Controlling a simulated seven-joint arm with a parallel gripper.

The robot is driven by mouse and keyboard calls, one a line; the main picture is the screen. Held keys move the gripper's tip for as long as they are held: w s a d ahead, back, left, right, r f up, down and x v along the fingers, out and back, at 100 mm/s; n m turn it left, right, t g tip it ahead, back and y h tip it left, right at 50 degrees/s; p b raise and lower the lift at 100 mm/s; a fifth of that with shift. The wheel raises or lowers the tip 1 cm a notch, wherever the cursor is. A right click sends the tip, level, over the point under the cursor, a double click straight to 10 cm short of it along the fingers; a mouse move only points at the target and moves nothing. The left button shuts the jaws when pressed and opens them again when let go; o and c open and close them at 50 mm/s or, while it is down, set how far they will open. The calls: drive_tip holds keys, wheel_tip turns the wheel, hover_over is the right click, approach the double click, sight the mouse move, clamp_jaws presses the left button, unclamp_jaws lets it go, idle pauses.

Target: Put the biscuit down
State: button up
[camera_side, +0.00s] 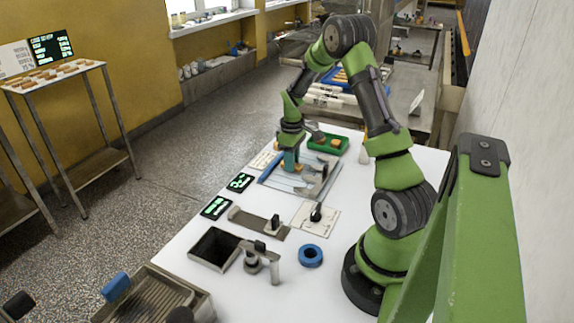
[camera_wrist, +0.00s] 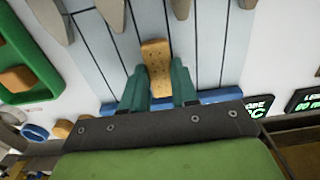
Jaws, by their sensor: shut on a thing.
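A tan rectangular biscuit (camera_wrist: 156,55) with small holes sits between the teal fingers of my gripper (camera_wrist: 159,84), which is shut on it. In the side view my gripper (camera_side: 291,163) points down over the blue-edged mesh bed (camera_side: 272,181), and the biscuit cannot be made out there. In the wrist view the bed's pale surface (camera_wrist: 208,50) with thin dark lines lies behind the biscuit. I cannot tell whether the biscuit touches it. Grey pointed shapes show at the bed's far side in the wrist view.
A green tray (camera_side: 343,149) with orange-brown pieces stands just beyond the bed. Two small dark displays (camera_side: 240,182) lie left of it. Nearer are a lever panel (camera_side: 333,222), a dark open well (camera_side: 197,252) and a blue ring (camera_side: 311,255). White table shows between them.

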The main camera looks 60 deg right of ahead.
drive_tip(key=shift+f, duration=0.2)
drive_tip(key=o, duration=0.8)
wheel_tip(320, 180, up, 12)
drive_tip(key=a+r+m+t, duration=0.1)
drive_tip(key=a+r+t, duration=0.1)
drive_tip(key=a+r, duration=0.45)
drive_tip(key=a+r+t, duration=0.1)
drive_tip(key=a+r, duration=0.2)
drive_tip(key=a, duration=0.6)
drive_tip(key=s+a+r+m+t+y, duration=0.1)
drive_tip(key=s+a+t, duration=0.1)
drive_tip(key=s+a, duration=0.3)
drive_tip(key=s+a+r+m+t+y, duration=0.1)
drive_tip(key=s+a, duration=0.4)
drive_tip(key=a, duration=0.5)
drive_tip(key=shift+s+a+m+t, duration=0.15)
drive_tip(key=shift+a+m+t, duration=0.25)
drive_tip(key=shift+m+t, duration=0.15)
drive_tip(key=shift+r, duration=0.15)
